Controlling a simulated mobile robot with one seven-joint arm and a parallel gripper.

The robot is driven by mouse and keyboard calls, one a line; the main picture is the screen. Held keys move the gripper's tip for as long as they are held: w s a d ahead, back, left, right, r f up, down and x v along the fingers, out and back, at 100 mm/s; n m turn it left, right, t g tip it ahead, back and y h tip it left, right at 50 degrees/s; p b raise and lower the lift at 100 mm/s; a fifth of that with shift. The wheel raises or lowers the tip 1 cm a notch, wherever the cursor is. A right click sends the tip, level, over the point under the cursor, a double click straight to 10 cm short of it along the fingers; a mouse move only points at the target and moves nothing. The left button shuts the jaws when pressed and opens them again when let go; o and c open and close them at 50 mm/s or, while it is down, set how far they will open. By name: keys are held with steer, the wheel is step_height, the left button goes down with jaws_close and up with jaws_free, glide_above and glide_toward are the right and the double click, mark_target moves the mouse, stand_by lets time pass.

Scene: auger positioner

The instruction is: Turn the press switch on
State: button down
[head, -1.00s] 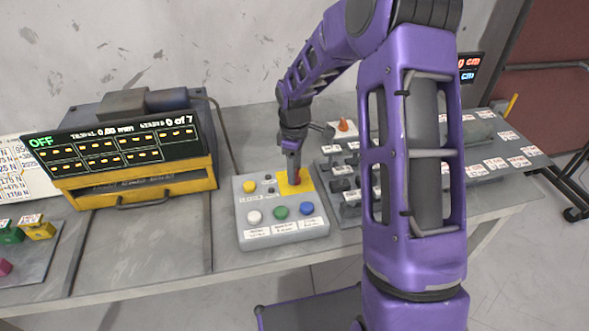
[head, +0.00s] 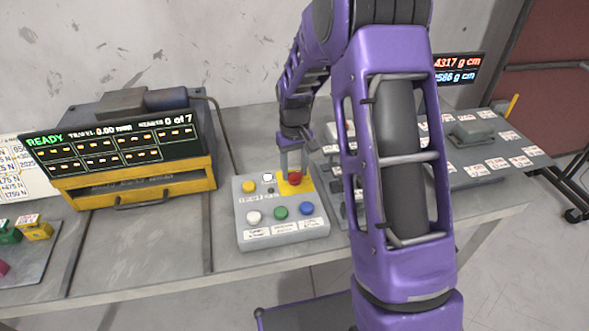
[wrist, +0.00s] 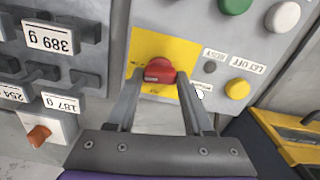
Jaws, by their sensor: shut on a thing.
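The press switch is a red knob (head: 296,178) on a yellow plate (head: 283,188) at the upper right of the grey control box (head: 242,228). In the wrist view the red knob (wrist: 160,70) sits between my two fingertips. My gripper (head: 291,169) reaches down onto it and is shut on it; it also shows in the wrist view (wrist: 158,84). The display (head: 112,152) on the left reads READY in green, with travel 0.00. A small lamp (head: 268,177) on the box, left of the knob, glows white.
The box also has a yellow button (head: 249,186), a white one (head: 254,217), a green one (head: 281,213) and a blue one (head: 306,209). Labelled weights (wrist: 58,42) stand close beside the box.

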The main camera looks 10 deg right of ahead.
mark_target(295, 172)
steer(key=shift+m, duration=0.8)
steer(key=shift+c, duration=1.4)
jaws_free()
step_height(295, 172, up, 18)
steer(key=p, duration=0.1)
steer(key=shift+f+p, duration=0.25)
steer(key=shift+p, duration=0.1)
